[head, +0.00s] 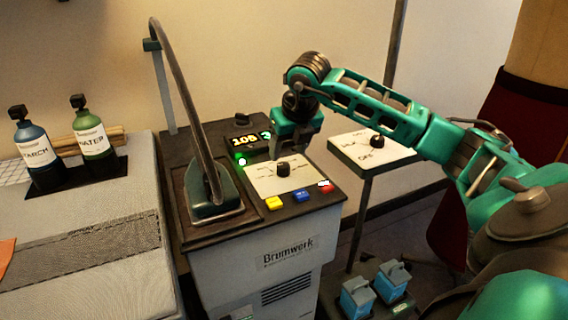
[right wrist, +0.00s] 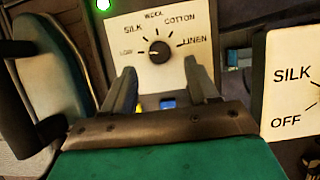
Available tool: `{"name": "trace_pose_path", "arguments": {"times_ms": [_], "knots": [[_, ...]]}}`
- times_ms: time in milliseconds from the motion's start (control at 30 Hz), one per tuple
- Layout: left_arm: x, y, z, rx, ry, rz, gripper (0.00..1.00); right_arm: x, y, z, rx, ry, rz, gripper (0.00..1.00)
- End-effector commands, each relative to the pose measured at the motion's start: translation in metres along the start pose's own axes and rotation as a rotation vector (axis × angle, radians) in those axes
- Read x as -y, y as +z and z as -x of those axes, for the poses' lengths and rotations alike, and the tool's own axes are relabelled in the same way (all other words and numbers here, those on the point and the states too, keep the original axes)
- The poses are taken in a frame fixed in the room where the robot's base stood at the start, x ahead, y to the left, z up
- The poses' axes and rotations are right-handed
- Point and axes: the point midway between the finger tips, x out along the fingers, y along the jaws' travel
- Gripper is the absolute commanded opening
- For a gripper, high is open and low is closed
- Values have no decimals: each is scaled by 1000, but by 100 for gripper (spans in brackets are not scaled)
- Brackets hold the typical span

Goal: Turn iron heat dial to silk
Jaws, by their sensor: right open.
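The iron heat dial is a black knob (head: 283,169) on a cream plate on top of the Brumwerk station. The right wrist view shows the same knob (right wrist: 160,52) with LOW, SILK, COTTON and LINEN around it and a partly readable label at the top. Its white mark seems to point left, towards LOW. My right gripper (right wrist: 160,82) is open and empty, its two fingers apart below the knob in the picture, not seen touching it. In the head view the right gripper (head: 292,150) hangs just behind the knob. My left gripper is not in view.
The iron (head: 214,208) stands left of the dial plate, its hose arching up. A lit display (head: 248,141) and coloured buttons (head: 302,196) flank the plate. A second dial panel (head: 352,148), with SILK and OFF labels, stands right on a post. Bottles (head: 92,138) are far left.

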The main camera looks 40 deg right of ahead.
Motion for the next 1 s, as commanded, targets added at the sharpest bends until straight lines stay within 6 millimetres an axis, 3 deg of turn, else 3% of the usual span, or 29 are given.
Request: {"name": "trace_pose_path", "arguments": {"times_ms": [100, 300, 700, 1000], "knots": [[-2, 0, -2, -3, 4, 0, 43, -1, -1, -25, -3, 1, -1, 58], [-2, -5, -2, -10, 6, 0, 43, -1, -1, -50, -1, 1, 1, 58], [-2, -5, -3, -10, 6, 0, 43, 0, 0, -57, 0, 1, 1, 58], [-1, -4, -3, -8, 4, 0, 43, 0, 0, -56, 0, 1, 1, 31]]}}
